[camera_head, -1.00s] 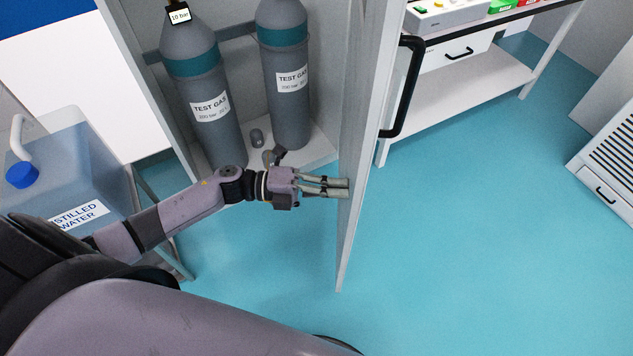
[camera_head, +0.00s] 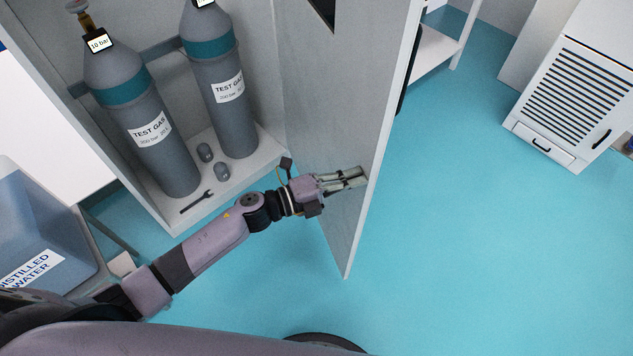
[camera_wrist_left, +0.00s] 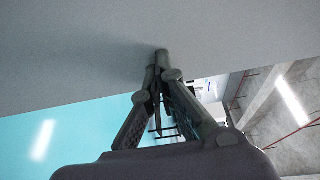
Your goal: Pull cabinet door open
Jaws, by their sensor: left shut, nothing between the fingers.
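The grey cabinet door (camera_head: 330,110) stands open, swung out to the right of the cabinet (camera_head: 262,150). My left gripper (camera_head: 362,177) is shut and empty, with its fingertips at the inner face of the door near its free edge. In the left wrist view the closed fingers (camera_wrist_left: 161,62) reach up to the pale door panel (camera_wrist_left: 80,45), and they look to be touching it. The door's black handle (camera_head: 408,75) is on the outer face, mostly hidden by the door edge. My right gripper is not in view.
Two grey test gas cylinders (camera_head: 150,130) (camera_head: 222,90) stand in the cabinet, with small caps (camera_head: 205,152) and a wrench (camera_head: 197,201) on its floor. A distilled water canister (camera_head: 40,225) is at the left. The blue floor (camera_head: 470,230) right of the door is clear.

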